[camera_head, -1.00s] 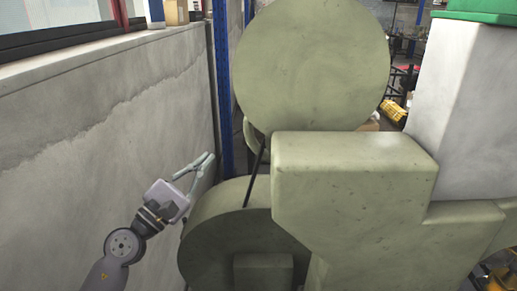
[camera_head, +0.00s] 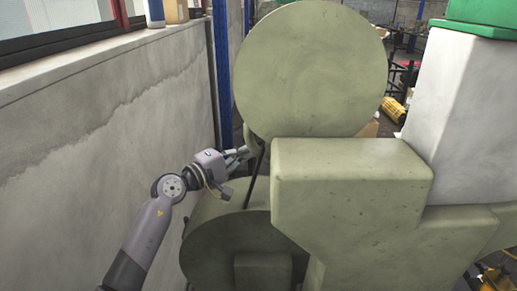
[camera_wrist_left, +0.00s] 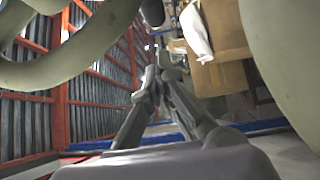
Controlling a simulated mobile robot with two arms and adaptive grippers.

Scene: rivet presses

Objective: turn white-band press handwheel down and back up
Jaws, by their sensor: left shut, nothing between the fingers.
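The olive-green press (camera_head: 350,185) fills the middle of the head view, with a large round disc (camera_head: 310,70) on top and a rounded drum (camera_head: 225,240) low on its left. I see no white band on it. My left gripper (camera_head: 246,152) is at the left side of the press, just left of a thin dark rod (camera_head: 256,175). In the left wrist view its fingers (camera_wrist_left: 155,78) meet at the tips, shut and empty. A thick curved olive-grey rim (camera_wrist_left: 75,50), perhaps a handwheel, crosses the upper left there; contact cannot be told. My right gripper is not in view.
A grey wall (camera_head: 100,120) with a window ledge runs along the left. A blue post (camera_head: 222,80) stands behind my gripper. A pale block with a green top (camera_head: 460,110) stands at the right. Cardboard boxes (camera_wrist_left: 220,75) show in the left wrist view.

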